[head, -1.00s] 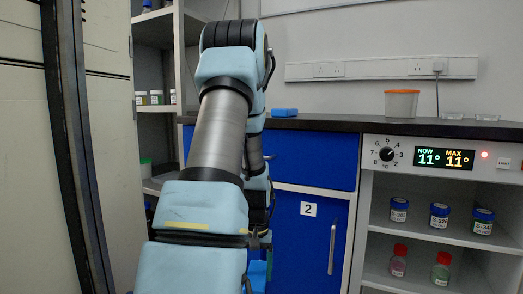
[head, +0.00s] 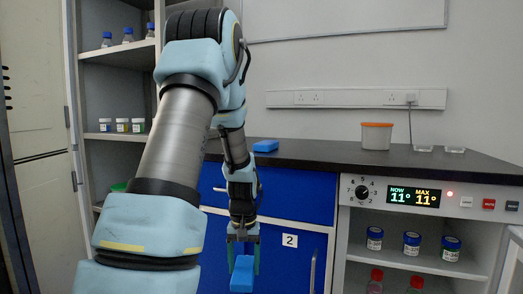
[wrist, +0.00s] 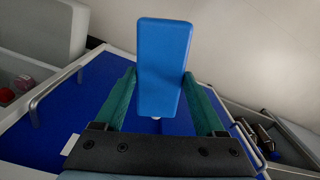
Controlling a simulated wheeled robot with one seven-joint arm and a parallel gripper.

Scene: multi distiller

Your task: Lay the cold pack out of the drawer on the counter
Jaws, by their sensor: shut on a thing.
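My gripper (head: 243,258) is pointed down in front of the blue cabinet, below counter height. It is shut on a blue block-shaped cold pack (head: 242,276), which hangs from the fingers. In the wrist view the cold pack (wrist: 164,50) stands out between the two green fingers (wrist: 162,85). The dark counter (head: 320,155) is above and behind the gripper. Another blue block (head: 265,146) lies on the counter near its left end. The blue drawer front (head: 300,196) is under the counter, partly hidden by my arm.
An orange-lidded tub (head: 376,136) and two small clear dishes stand on the counter's right part. Its middle is clear. A cooling unit (head: 400,195) with jars is at the right, a cabinet door labelled 2 (head: 290,240) below. Open shelves (head: 115,90) are at the left.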

